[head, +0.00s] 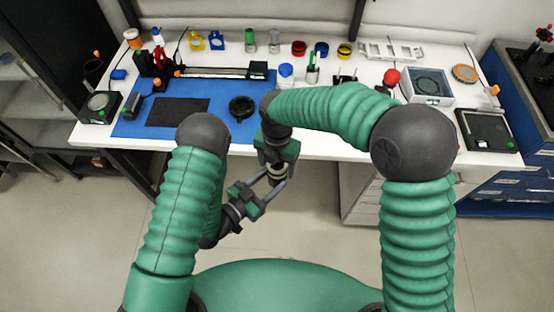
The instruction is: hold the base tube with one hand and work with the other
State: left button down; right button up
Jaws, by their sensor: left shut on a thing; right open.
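The base tube (277,173) looks like a small dark and pale cylinder, held in the air in front of the bench's front edge. My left gripper (275,182) reaches up and right from below, with its jaws shut on the tube. My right gripper (277,165) points down from above, close over the tube's upper end, with its jaws open. The two grippers overlap there, so I cannot tell whether the right one touches the tube. Part of the tube is hidden by the fingers.
The white bench (330,150) carries a blue mat (220,128) with a black pad (178,112) and a black round part (241,106). Coloured rings, bottles and a white rack (391,49) stand along the back. A scale (487,129) sits at the right.

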jog(key=c, duration=1.5)
jog(key=shift+o, duration=0.2)
jog(key=m, duration=1.4)
jog(key=shift+a, duration=0.1)
jog(key=m, duration=0.6)
jog(key=shift+m, duration=0.4)
jog(key=m, duration=0.5)
jog(key=shift+w, duration=0.1)
